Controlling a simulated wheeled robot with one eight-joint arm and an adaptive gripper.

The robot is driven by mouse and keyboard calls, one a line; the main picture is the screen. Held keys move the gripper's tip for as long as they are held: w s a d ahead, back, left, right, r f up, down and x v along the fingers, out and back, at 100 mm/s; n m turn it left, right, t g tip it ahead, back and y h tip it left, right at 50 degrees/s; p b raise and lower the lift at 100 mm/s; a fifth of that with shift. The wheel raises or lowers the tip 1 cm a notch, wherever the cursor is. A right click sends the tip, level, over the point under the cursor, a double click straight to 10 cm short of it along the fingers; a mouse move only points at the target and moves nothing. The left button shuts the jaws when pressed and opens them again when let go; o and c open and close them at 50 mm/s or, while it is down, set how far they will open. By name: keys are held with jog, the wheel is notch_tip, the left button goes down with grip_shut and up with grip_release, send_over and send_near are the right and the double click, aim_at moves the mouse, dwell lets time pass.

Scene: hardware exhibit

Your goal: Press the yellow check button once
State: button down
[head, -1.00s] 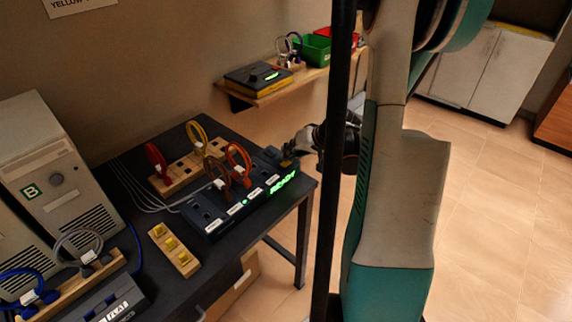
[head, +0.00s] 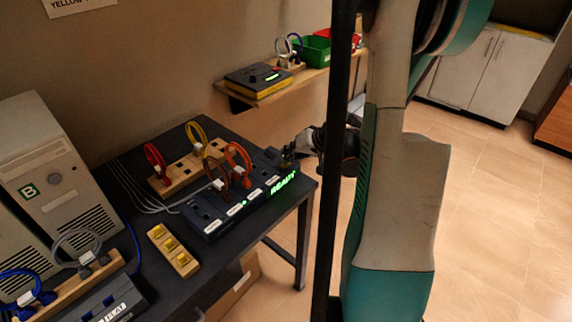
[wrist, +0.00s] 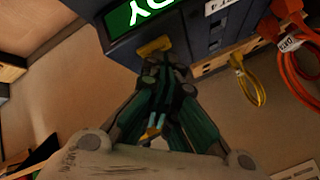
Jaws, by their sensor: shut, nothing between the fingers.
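The dark tester box (head: 205,221) stands on the table with a lit green READY display (head: 283,185), which also shows in the wrist view (wrist: 137,12). The yellow check button (wrist: 153,46) is on the box face beside the display in the wrist view. In the head view my gripper hides most of it. My gripper (wrist: 157,62) is shut and empty, its fingertips right at the button's near edge. I cannot tell whether they touch or press it. In the head view my gripper (head: 289,160) is at the right end of the box.
Looped cables, including an orange one (head: 239,153), stand plugged in the box and a wooden rack (head: 163,187) behind it. A wooden block with yellow pieces (head: 173,250) lies in front. A wall shelf (head: 262,98) holds a black and yellow device (head: 258,77).

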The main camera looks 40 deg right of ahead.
jog(key=shift+f, duration=0.15)
dwell(0.4)
jog(key=shift+r+p, duration=0.45)
jog(key=shift+r, duration=0.4)
jog(key=shift+r+p, duration=1.8)
jog(key=shift+r, duration=0.75)
